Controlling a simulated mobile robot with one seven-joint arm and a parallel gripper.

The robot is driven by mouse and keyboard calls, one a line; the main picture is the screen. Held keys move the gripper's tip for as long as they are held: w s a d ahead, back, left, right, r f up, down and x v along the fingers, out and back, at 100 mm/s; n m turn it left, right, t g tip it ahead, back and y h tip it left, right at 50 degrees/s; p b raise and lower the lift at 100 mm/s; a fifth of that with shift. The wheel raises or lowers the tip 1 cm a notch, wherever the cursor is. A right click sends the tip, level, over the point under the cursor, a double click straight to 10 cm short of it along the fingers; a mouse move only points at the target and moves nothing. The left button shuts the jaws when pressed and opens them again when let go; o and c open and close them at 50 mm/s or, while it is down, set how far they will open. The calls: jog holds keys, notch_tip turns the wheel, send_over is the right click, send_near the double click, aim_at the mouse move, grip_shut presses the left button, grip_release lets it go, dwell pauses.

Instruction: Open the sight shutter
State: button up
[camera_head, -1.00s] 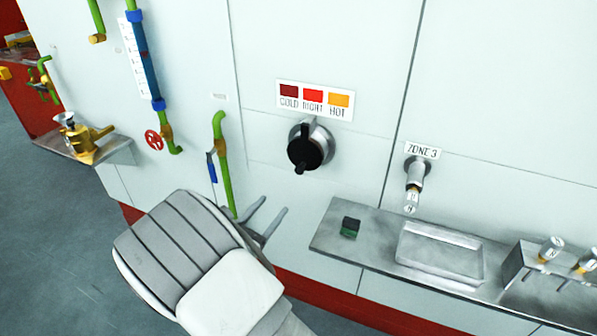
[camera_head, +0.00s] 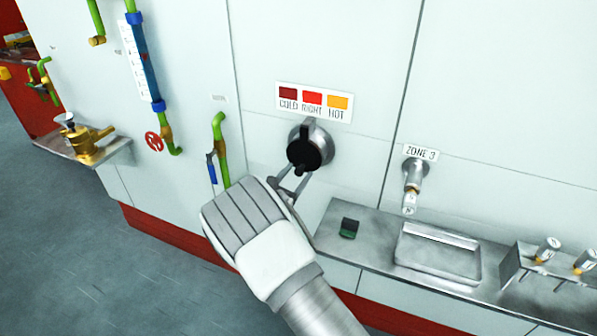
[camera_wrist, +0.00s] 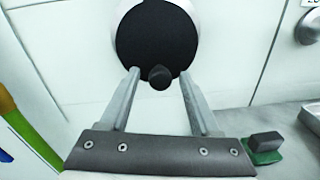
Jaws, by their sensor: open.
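The sight shutter is a round black disc (camera_head: 305,152) with a small black knob (camera_head: 300,169) at its lower edge. It covers a metal-rimmed port (camera_head: 322,142) on the pale wall panel, below the COLD, RIGHT, HOT colour label (camera_head: 313,102). My gripper (camera_head: 290,180) is open just below the disc. In the wrist view the black disc (camera_wrist: 155,35) fills the top middle, and its knob (camera_wrist: 160,77) shows between the tips of my two open fingers (camera_wrist: 160,82). Neither finger clearly touches the knob.
Right of the port a ZONE 3 nozzle (camera_head: 414,180) sticks out above a metal shelf with a shallow tray (camera_head: 440,252). A small dark green-based block (camera_head: 349,228) sits on the shelf. Green piping with a blue-handled valve (camera_head: 212,168) is left of my gripper.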

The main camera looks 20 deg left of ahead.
jog(key=shift+w+d, duration=0.1)
jog(key=shift+w, duration=0.5)
grip_shut()
dwell(1.1)
